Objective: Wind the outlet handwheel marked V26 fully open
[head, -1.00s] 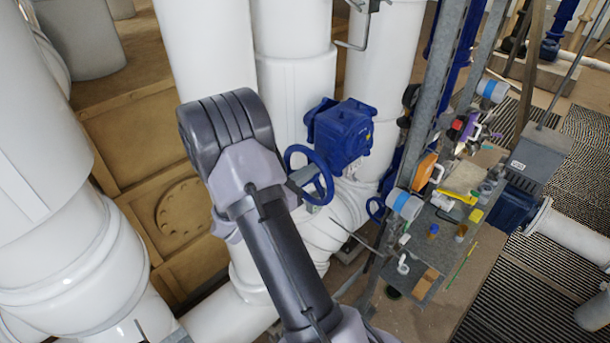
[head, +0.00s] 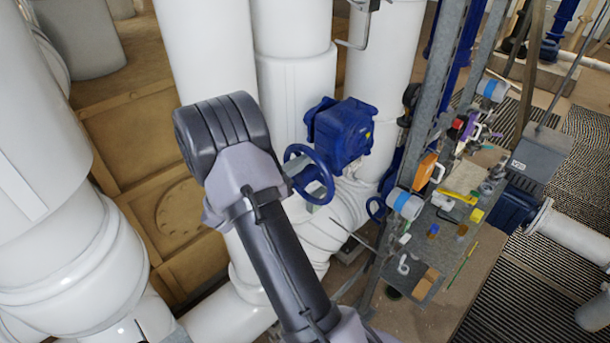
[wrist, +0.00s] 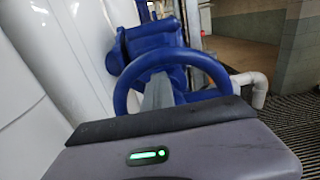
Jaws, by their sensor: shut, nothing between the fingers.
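A blue handwheel (head: 325,172) stands on the front of a blue valve gearbox (head: 341,130) among white pipes. No V26 mark is readable on it. In the wrist view the wheel's rim (wrist: 178,54) arches over the picture centre, and its lower part is hidden behind my gripper's body. My gripper (head: 302,180) is at the wheel's left side in the head view, partly hidden by my arm. In the wrist view the shut grey fingers (wrist: 157,92) point into the wheel's opening, inside the rim. Whether they touch rim or spoke cannot be told.
Right of the wheel stands a grey metal upright (head: 432,95) beside a cluttered shelf (head: 428,222) with tools and small containers. A thin rod sticks out below the wheel. White pipes (head: 205,60) crowd the left and back. Dark floor grating (head: 520,265) lies at far right.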

